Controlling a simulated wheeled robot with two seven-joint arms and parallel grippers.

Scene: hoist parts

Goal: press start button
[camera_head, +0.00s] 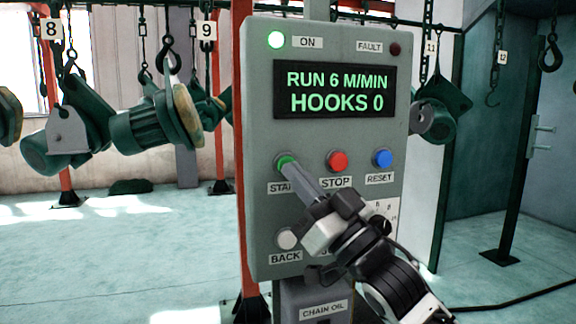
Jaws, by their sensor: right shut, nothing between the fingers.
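The green start button (285,159) is on the left of the button row of a grey control panel (262,110). Its label is partly covered. My right gripper (288,172) is shut and empty, and its fingertips are at the lower edge of the start button. I cannot tell for certain whether they touch it. The display (335,91) reads "RUN 6 M/MIN" and "HOOKS 0". The ON lamp (276,40) is lit green and the FAULT lamp (394,48) is dark. My left gripper does not show.
The red stop button (336,160) and blue reset button (382,158) sit right of start. A pale back button (288,238) is below. Green hoist parts (150,125) hang from chains behind the panel. Open floor shows at the left.

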